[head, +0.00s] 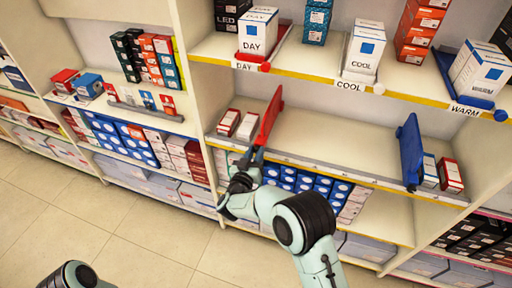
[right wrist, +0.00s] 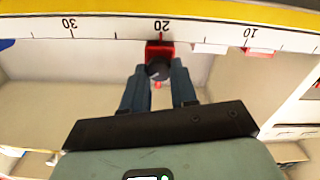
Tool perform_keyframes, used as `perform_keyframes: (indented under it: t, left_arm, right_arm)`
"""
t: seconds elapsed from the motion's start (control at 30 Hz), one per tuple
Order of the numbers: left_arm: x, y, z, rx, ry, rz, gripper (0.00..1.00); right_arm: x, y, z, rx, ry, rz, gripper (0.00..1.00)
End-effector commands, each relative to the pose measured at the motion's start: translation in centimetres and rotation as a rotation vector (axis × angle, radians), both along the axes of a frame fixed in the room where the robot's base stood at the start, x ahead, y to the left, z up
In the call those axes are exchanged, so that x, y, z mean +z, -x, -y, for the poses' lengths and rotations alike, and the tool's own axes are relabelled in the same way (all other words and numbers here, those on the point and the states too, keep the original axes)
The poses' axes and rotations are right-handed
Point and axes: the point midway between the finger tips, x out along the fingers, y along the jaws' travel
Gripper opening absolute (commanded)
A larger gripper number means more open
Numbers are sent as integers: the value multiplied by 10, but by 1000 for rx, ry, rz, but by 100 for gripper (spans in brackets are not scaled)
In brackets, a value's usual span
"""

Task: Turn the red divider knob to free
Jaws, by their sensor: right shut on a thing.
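The red divider (head: 269,117) stands upright on the middle shelf, just right of two small white-and-red boxes (head: 238,124). My right gripper (head: 253,158) is at the shelf's front edge, below the divider's front end. In the right wrist view, its two dark fingers (right wrist: 160,82) are on either side of the dark round red divider knob (right wrist: 158,69), shut on it. The knob sits on a red block (right wrist: 159,50) under the scale, near the 20 mark. The writing by the knob is too small to read. My left gripper is not in view.
A blue divider (head: 410,150) stands at the right of the same shelf, beside small boxes (head: 450,174). The shelf between the dividers is bare. A scale strip (head: 335,170) runs along its front edge. Above are bins marked DAY, COOL and WARM; blue-and-white boxes (head: 322,188) are below.

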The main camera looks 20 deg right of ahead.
Motion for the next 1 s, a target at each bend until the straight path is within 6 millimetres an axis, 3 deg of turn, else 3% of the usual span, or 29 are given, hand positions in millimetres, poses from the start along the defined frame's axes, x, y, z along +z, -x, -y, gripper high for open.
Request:
perform_keyframes:
  t: [0.3,1.0]
  left_arm:
    - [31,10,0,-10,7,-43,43]
    - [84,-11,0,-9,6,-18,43]
  right_arm:
    - [2,-1,-2,2,250,-171,0]
    - [-1,-2,-3,1,713,-483,0]
